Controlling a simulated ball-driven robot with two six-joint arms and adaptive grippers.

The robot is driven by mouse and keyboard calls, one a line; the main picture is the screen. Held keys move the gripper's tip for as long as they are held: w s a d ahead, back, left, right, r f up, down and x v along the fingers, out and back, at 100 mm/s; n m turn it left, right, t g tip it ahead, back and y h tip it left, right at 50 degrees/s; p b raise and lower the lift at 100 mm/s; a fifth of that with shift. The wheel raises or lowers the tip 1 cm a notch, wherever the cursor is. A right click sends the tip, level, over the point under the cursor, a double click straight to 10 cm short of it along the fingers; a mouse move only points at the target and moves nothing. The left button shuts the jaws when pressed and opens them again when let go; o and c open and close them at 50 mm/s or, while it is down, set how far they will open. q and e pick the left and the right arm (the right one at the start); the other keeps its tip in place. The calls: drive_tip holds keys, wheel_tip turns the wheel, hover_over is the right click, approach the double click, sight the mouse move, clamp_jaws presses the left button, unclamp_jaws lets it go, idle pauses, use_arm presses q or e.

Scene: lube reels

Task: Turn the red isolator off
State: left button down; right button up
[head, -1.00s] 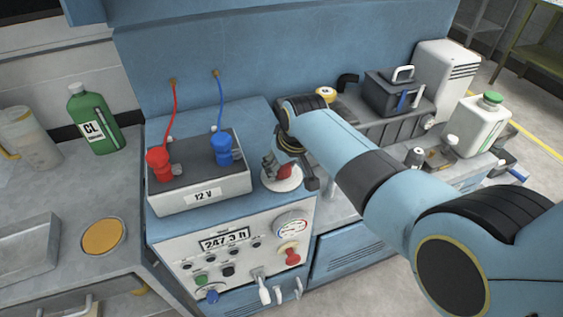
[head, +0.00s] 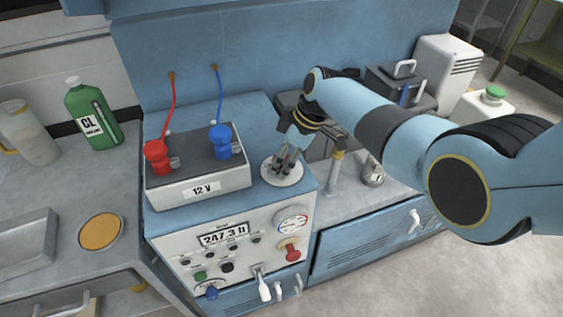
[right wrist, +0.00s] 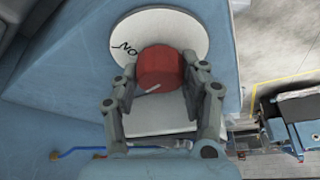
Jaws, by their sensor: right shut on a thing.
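The red isolator's knob (right wrist: 160,68) shows in the right wrist view on a round white plate (right wrist: 140,30). The plate bears upside-down lettering that reads ON, left of the knob. A small pale mark shows on the knob's near edge. In the head view the plate (head: 282,178) lies on the blue cabinet top, and the gripper mostly hides the knob. My right gripper (head: 287,164) comes down over it, with a finger on either side of the knob, shut on it; the fingers also show in the right wrist view (right wrist: 162,85). My left gripper is not in view.
A grey 12 V battery (head: 200,182) with red and blue terminals stands just left of the plate. The cabinet's front panel (head: 228,262) carries a gauge, a red knob and levers. A green bottle (head: 92,115) stands on the left bench.

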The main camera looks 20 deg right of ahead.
drive_tip(key=n+g+b, duration=0.1)
drive_tip(key=n+b, duration=0.1)
drive_tip(key=n, duration=0.1)
drive_tip(key=shift+w+d+f, duration=0.1)
drive_tip(key=shift+n+g+b, duration=0.5)
drive_tip(key=shift+n+b, duration=0.4)
drive_tip(key=shift+n, duration=0.4)
drive_tip(key=o, duration=1.2)
drive_tip(key=v, duration=1.2)
drive_tip(key=shift+d, duration=0.15)
